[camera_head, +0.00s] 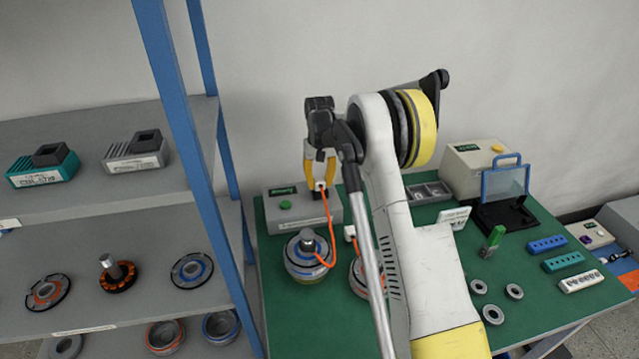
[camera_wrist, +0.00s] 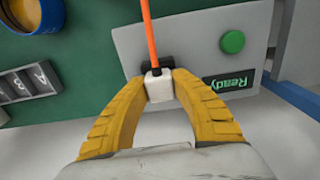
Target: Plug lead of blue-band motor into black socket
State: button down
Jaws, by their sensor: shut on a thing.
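My gripper (camera_head: 320,181) is shut on a white plug (camera_wrist: 159,86) at the end of an orange lead (camera_wrist: 148,35). The lead runs down to the blue-band motor (camera_head: 303,268), which stands upright on the green table. In the wrist view the plug is between the yellow fingers, right at a black socket (camera_wrist: 171,63) on the edge of the grey test box (camera_wrist: 205,38). The socket is partly hidden behind the plug, and I cannot tell whether the plug is seated in it. The test box also shows in the head view (camera_head: 282,209).
A second motor (camera_head: 358,282) with a white plug (camera_head: 350,232) stands to the right, partly behind my arm. A shelf rack (camera_head: 185,120) with motor parts is close on the left. Rings (camera_head: 493,314), connector strips (camera_head: 546,244) and a beige machine (camera_head: 478,172) are on the right.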

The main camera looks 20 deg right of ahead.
jog(key=c, duration=1.1)
grip_release()
notch_tip(320, 180, up, 12)
